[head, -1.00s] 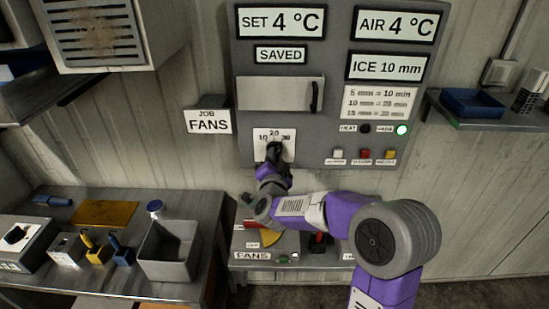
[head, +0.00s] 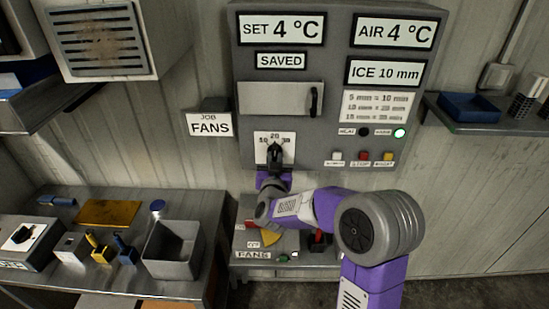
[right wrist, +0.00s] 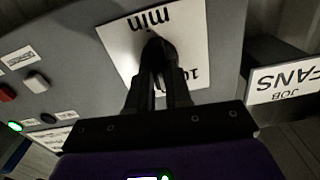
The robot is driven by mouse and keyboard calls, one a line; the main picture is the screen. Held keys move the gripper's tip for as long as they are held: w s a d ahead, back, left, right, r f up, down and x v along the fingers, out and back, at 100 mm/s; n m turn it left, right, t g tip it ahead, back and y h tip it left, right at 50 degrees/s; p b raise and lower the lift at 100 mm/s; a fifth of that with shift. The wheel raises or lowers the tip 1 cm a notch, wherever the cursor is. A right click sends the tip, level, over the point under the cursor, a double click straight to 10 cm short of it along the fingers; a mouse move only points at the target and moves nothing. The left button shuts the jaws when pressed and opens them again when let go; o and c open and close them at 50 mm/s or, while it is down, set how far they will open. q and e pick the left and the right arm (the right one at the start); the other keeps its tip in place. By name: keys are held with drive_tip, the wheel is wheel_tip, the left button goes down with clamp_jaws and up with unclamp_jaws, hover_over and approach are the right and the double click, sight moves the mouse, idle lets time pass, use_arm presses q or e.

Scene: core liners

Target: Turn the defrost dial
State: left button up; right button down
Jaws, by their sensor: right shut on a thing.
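The defrost dial is a dark knob (right wrist: 155,50) on a white plate (head: 265,140) marked 10, 20 and 30, low on the grey panel's left side. My right gripper (head: 275,158) is at the dial, and in the right wrist view its two dark fingers (right wrist: 160,75) are shut on the knob. The fingers hide most of the knob, so its exact pointing is hard to tell. The panel (head: 345,190) displays read SET 4 °C, AIR 4 °C, ICE 10 mm and SAVED. My left gripper is not in view.
A chart (head: 378,107) pairs 5, 10 and 15 mm with 10, 20 and 30 min. Buttons (head: 363,156) and a lit green lamp (head: 400,133) sit right of the dial. A JOB FANS sign (head: 209,124) hangs left. A bench with a grey bin (head: 173,250) stands lower left.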

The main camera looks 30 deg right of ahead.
drive_tip(key=shift+n, duration=0.5)
drive_tip(key=c, duration=1)
unclamp_jaws()
drive_tip(key=shift+c, duration=0.2)
drive_tip(key=v, duration=0.7)
drive_tip(key=shift+s+a, duration=0.2)
drive_tip(key=shift+s, duration=0.05)
